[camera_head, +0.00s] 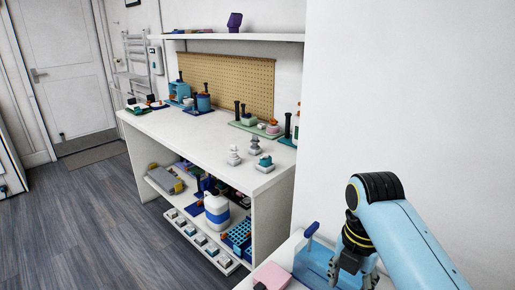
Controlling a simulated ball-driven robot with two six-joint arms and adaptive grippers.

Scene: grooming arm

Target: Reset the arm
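My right arm, light blue with black joints, comes in from the lower right. Its gripper (350,277) hangs downward near the bottom edge, over or in front of a light-blue see-through container (316,262). Its grey fingers look spread apart, with nothing visible held between them; the lowest part is close to the frame edge. My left arm and gripper are not in view.
A white workbench (190,125) stands in the middle with grooming-like items at its back and small pieces at its near corner. Its lower shelves hold a white-blue jug (217,214) and several blocks. A pink block (272,276) lies left of the container. Floor at left is clear.

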